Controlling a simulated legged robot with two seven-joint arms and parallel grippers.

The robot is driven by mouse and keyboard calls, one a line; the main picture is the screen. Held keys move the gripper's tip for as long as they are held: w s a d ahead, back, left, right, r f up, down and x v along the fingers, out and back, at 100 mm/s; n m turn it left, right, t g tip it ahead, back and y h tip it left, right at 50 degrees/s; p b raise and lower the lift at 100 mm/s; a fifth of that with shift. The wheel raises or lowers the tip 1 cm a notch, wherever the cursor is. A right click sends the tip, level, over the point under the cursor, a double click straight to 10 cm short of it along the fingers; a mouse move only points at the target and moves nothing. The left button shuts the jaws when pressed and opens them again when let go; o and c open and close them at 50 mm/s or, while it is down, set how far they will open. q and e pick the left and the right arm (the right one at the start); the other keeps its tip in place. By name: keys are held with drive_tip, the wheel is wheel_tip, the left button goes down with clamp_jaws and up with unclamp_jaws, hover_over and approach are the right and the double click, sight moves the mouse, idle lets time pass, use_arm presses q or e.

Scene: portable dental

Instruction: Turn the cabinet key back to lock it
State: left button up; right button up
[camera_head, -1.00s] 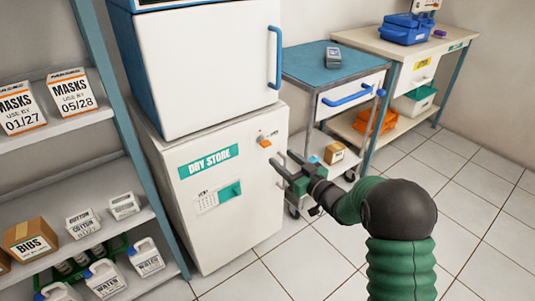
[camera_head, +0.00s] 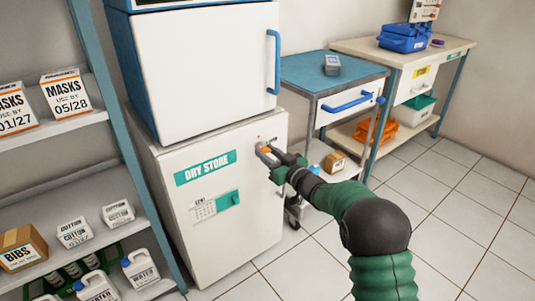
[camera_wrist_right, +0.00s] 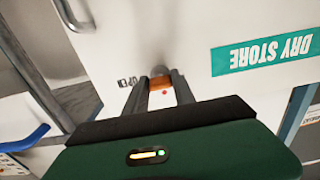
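The cabinet key (camera_head: 266,149) is a small orange piece on the upper right of the white DRY STORE cabinet door (camera_head: 250,220). My right gripper (camera_head: 266,154) is at the key, its fingers pointing at the door. In the right wrist view the orange key (camera_wrist_right: 160,83) shows between the two fingertips of my right gripper (camera_wrist_right: 160,88), which stand apart on either side of it. Contact with the key cannot be told. An upside-down OPEN mark shows beside the key on the door. My left gripper is not in view.
A white-doored unit (camera_head: 205,70) with a blue handle stands on the cabinet. A blue-topped cart (camera_head: 310,68) is to the right, close to my right arm. Shelves (camera_head: 95,190) with boxes and jugs stand at the left. The tiled floor at the right is clear.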

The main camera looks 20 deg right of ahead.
clamp_jaws()
